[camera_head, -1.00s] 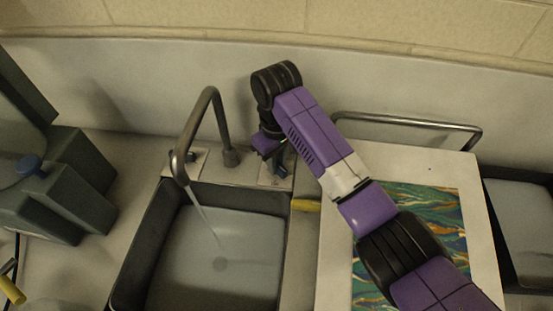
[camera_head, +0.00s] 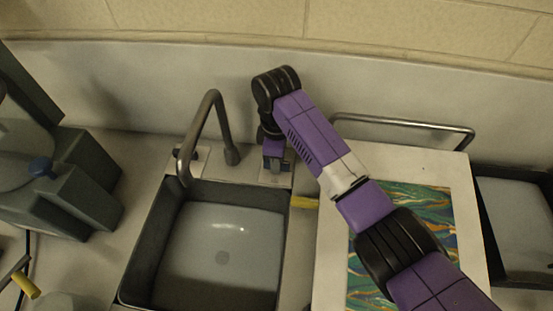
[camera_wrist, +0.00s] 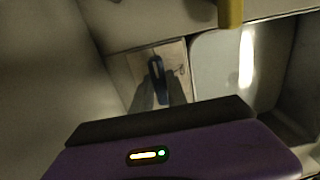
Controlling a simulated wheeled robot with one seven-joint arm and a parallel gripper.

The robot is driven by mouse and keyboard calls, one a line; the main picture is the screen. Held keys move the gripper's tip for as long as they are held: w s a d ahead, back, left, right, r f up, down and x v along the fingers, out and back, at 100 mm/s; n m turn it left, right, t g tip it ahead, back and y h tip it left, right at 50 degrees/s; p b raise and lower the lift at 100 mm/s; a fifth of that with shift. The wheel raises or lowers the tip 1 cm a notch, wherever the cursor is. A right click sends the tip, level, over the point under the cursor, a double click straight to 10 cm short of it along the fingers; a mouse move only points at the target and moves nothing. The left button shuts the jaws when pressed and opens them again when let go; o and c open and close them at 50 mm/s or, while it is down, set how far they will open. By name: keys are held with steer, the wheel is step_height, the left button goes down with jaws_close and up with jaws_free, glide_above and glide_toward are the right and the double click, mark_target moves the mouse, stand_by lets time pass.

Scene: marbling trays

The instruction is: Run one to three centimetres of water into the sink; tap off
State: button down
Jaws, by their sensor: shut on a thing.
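The water's depth cannot be read exactly. The curved grey tap spout (camera_head: 211,105) arches over the sink's back edge, and no stream falls from it. My gripper (camera_head: 275,166) is low over the pale plate to the right of the spout. In the wrist view, my gripper (camera_wrist: 159,90) is shut on the small dark blue tap handle (camera_wrist: 156,67). In the head view my gripper mostly hides this handle.
Right of the sink, a pale board (camera_head: 330,235) carries a marbled sheet (camera_head: 428,200), with a metal rail (camera_head: 400,121) behind. A yellow-handled thing (camera_head: 304,202) lies between sink and board. Dark grey equipment (camera_head: 75,195) stands left. A dark tray (camera_head: 515,225) is at far right.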

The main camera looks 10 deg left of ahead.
steer(key=shift+a+r, duration=0.1)
stand_by(0.4)
steer(key=c, duration=1.3)
jaws_free()
steer(key=shift+r+b, duration=0.6)
steer(key=shift+r, duration=3.3)
